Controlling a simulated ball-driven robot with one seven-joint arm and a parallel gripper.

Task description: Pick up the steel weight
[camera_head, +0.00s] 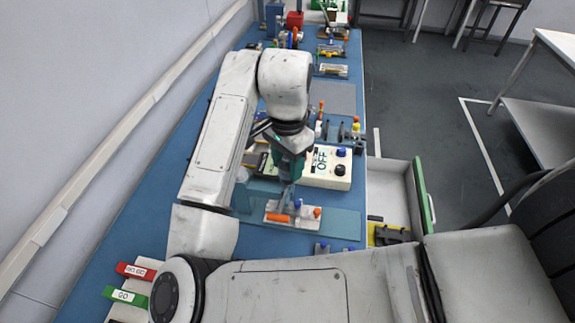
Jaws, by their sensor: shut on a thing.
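My gripper (285,200), below the teal wrist part, points down over a pale fixture plate (310,224) on the blue bench. It is shut on a small grey thing at its fingertips, low over the plate. The thing is mostly hidden and too small to name surely; I cannot tell whether it is the steel weight or whether it touches the plate. An orange handle (277,217) and small blue and orange knobs are on the plate beside the fingertips. No other thing is clearly the steel weight.
A cream box marked OFF (325,167) stands just behind the fixture. Red (136,271) and green (126,295) labelled blocks sit at lower left. A wall bounds the left.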

